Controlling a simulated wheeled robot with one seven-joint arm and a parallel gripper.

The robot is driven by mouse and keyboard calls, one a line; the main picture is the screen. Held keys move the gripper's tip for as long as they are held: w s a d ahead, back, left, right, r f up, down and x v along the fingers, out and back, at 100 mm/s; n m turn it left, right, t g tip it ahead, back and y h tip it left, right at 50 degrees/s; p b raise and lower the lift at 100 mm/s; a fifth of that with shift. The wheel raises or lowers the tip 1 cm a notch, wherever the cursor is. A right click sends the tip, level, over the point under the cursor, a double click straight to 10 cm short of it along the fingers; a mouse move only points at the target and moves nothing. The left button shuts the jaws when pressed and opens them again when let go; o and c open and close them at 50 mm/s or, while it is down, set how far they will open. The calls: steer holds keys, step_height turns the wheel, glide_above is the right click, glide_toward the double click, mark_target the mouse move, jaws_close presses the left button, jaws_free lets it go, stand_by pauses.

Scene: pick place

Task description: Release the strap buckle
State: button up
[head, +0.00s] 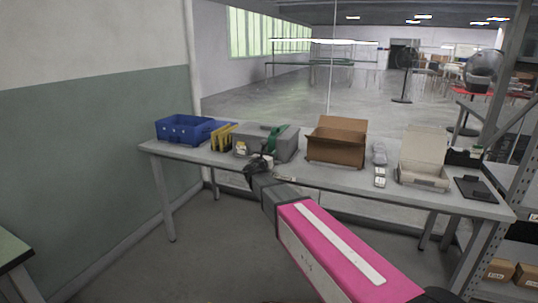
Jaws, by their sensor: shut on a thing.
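A grey case (289,149) stands on the table, left of its middle. A green strap (273,140) runs over the top of the case and down its front. My gripper (260,161) is at the front of the case, at the lower end of the strap. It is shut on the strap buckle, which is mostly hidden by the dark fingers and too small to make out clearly.
The grey table (340,178) also bears a blue crate (178,131), yellow files (222,136), an open cardboard box (335,145), an open white box (421,172) and a dark flat clipboard (475,188). A shelf rack stands at the right. A green wall is at the left.

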stand_by(0.4)
steer(key=o, duration=0.9)
steer(key=v, duration=1.1)
steer(key=shift+f, duration=0.25)
